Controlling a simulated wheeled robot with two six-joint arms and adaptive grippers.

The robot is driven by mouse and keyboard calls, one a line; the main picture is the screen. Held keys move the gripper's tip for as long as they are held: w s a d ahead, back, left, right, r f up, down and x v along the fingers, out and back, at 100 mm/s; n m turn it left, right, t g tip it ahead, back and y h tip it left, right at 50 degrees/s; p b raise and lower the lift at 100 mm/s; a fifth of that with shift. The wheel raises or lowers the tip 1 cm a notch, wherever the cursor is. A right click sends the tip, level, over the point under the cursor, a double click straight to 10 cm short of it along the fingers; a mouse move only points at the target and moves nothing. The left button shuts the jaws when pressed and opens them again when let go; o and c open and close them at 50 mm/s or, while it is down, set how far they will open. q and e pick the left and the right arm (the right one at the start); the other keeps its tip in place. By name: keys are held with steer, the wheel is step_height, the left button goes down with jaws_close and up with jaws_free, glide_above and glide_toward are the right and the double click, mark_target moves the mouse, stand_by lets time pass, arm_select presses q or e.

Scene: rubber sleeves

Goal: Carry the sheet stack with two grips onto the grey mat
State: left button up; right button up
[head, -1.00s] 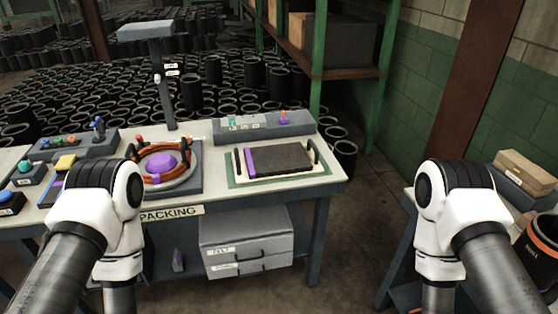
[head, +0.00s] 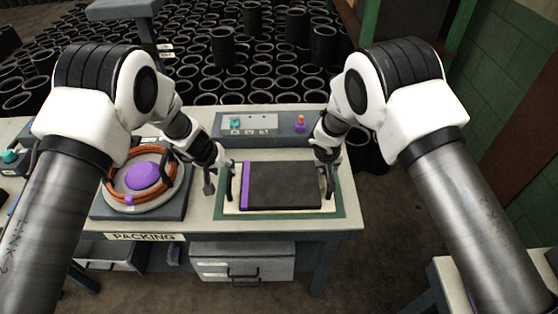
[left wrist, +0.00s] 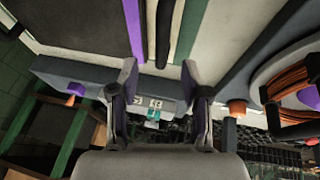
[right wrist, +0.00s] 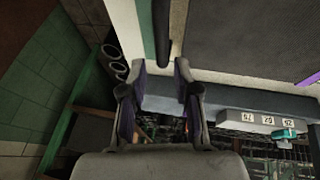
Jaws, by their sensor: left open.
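The sheet stack (head: 290,187) is a flat dark grey slab with a purple strip near its left end. It lies on a cream board inside a green border (head: 224,212) on the packing bench. I cannot make out a separate grey mat.
A grey platform (head: 110,206) with an orange cable coil (head: 113,181) and a purple disc stands left of the board. A grey control box (head: 270,125) is behind the stack. A second bench (head: 455,290) is at lower right. Many black sleeves cover the floor behind.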

mark_target(229, 176)
arm_select(q)
steer(key=x, duration=0.5)
steer(key=shift+s+f, duration=0.2)
steer(key=shift+f, duration=0.1)
arm_select(e)
steer(key=x, duration=0.5)
steer(key=shift+s+a+f, duration=0.1)
steer(key=shift+s+f, duration=0.1)
steer(key=shift+f, duration=0.05)
arm_select(q)
steer(key=shift+w+d+f, duration=0.1)
steer(key=shift+w+f, duration=0.1)
steer(key=shift+f, duration=0.4)
arm_select(e)
steer(key=shift+w+f, duration=0.15)
steer(key=shift+f, duration=0.4)
arm_select(q)
steer(key=c, duration=0.5)
arm_select(e)
steer(key=c, duration=0.5)
arm_select(q)
jaws_close()
arm_select(e)
jaws_close()
arm_select(q)
steer(key=shift+r, duration=0.15)
arm_select(e)
steer(key=shift+r, duration=0.15)
